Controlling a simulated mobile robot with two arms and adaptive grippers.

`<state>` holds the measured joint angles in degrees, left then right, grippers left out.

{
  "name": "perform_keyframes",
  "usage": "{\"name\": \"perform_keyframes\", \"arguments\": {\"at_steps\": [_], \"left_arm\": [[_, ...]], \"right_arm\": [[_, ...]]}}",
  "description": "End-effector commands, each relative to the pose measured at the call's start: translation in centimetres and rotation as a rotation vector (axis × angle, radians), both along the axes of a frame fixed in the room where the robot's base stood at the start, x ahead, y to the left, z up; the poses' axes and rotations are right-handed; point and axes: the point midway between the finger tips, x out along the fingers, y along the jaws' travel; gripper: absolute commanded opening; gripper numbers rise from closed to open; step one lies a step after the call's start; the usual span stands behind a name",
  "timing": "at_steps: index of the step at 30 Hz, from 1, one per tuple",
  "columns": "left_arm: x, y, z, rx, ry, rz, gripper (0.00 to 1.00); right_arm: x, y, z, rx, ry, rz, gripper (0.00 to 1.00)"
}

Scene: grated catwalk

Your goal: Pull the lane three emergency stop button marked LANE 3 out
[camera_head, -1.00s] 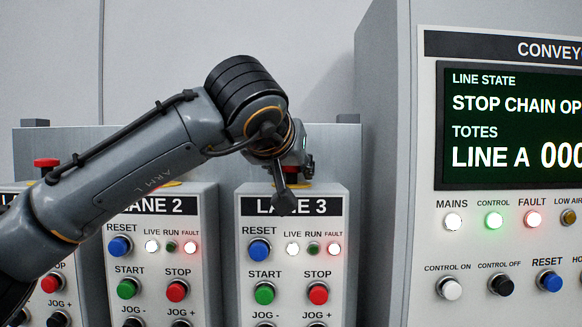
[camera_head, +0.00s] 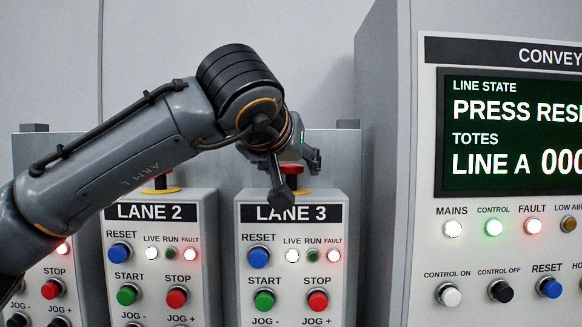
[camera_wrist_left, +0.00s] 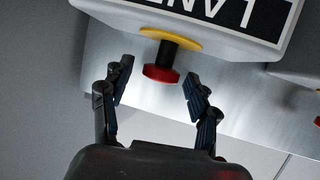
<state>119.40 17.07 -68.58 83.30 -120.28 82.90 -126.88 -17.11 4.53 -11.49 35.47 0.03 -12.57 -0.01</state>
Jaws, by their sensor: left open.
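The LANE 3 emergency stop button (camera_head: 291,168) is a red cap on top of the LANE 3 box (camera_head: 338,262), above a yellow collar (camera_head: 305,191). In the left wrist view, the red cap (camera_wrist_left: 161,74) stands off the yellow collar (camera_wrist_left: 171,39) with a length of black stem between them. My left gripper (camera_head: 298,180) is at the cap, partly hiding it. In the left wrist view, its fingers (camera_wrist_left: 158,76) are open, one on each side of the cap, with gaps between. My right gripper is not in view.
The LANE 2 box (camera_head: 205,270) stands to the left, its own stop button (camera_head: 160,182) partly behind my arm. A large console (camera_head: 430,255) rises close on the right; its screen (camera_head: 515,130) reads "PRESS RES...", cut off. A grey plate stands behind the boxes.

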Motion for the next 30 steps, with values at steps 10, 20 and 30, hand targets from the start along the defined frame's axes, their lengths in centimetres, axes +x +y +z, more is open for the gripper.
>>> {"name": "perform_keyframes", "arguments": {"at_steps": [10,20,30], "left_arm": [[-6.6,1.6,3.0,-0.001,-0.005,0.001,0.6],[-9.4,2.2,4.1,-0.001,-0.002,0.001,0.6],[-9.5,2.2,4.1,-0.001,-0.001,0.001,0.6]], "right_arm": [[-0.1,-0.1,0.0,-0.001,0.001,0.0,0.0],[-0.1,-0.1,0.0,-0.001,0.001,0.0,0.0],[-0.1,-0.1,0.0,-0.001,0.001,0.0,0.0]]}}
